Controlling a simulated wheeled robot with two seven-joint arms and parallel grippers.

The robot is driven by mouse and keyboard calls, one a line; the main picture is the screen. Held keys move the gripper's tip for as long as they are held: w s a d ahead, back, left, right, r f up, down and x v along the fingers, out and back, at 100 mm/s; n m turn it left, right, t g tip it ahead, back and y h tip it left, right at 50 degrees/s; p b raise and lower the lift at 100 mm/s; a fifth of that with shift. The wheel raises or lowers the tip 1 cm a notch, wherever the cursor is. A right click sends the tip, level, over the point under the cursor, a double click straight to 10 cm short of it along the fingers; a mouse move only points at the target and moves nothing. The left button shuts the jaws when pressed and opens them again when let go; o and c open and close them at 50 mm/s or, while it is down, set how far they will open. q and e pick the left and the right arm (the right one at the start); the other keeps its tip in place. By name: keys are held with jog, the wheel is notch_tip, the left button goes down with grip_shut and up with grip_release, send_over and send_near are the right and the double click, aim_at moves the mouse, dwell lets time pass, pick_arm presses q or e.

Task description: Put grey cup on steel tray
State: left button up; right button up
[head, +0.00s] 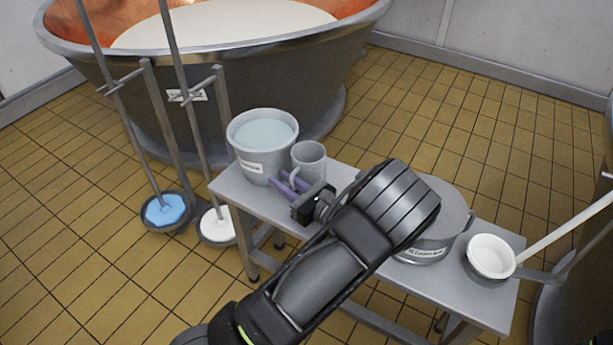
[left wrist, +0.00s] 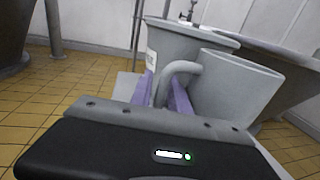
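The grey cup (head: 309,157) stands upright on a grey bench, with its handle towards my left gripper. It shows large in the left wrist view (left wrist: 235,92). My left gripper (head: 286,181) reaches to the cup from the front. Its two purple fingers are apart, one on each side of the handle, which the left wrist view shows between them (left wrist: 160,94). I see no clear grip on the handle. I cannot make out a separate steel tray; my left arm hides part of the bench. My right gripper is not in view.
A grey bucket (head: 262,161) of pale liquid stands close behind and left of the cup. A large copper vat (head: 240,75) stands behind.

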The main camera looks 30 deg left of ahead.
pick_arm(q)
jog(key=shift+c, duration=0.4)
grip_shut()
dwell(1.4)
